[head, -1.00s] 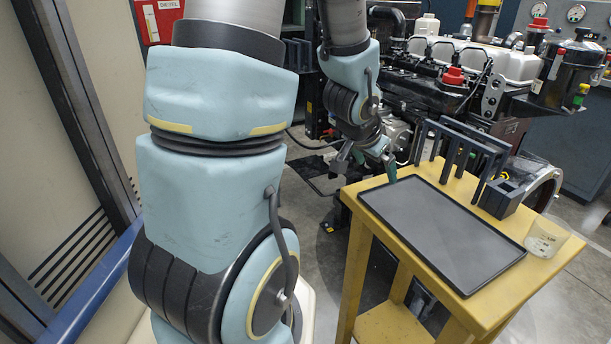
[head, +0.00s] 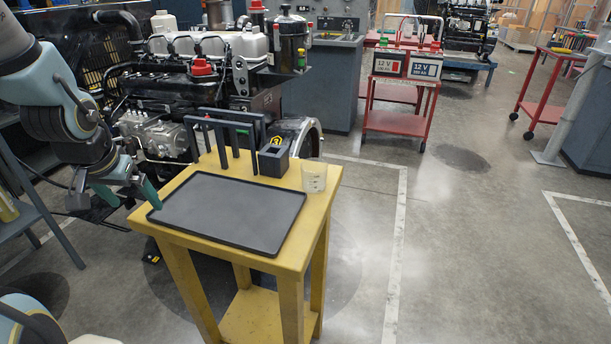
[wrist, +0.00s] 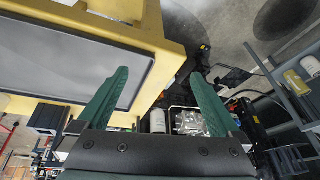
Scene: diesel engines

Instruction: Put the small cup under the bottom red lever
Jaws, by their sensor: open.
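The small cup (head: 314,176), a clear beaker-like cup with faint markings, stands upright at the back right corner of the yellow table. My gripper (head: 126,195) is at the table's left edge, far from the cup, with the black tray between them. Its green fingers are spread and empty, as the wrist view also shows (wrist: 158,75). A reddish upright piece (head: 277,38) shows against the black canister (head: 291,42) on the engine. I cannot tell whether it is a lever, and no bottom red lever is clearly seen.
The black tray (head: 190,222) lies empty on the yellow table (head: 288,262). Dark upright posts (head: 236,142) and a small black box (head: 271,162) stand along its back edge. The engine (head: 165,95) is close behind. The floor right of the table is clear.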

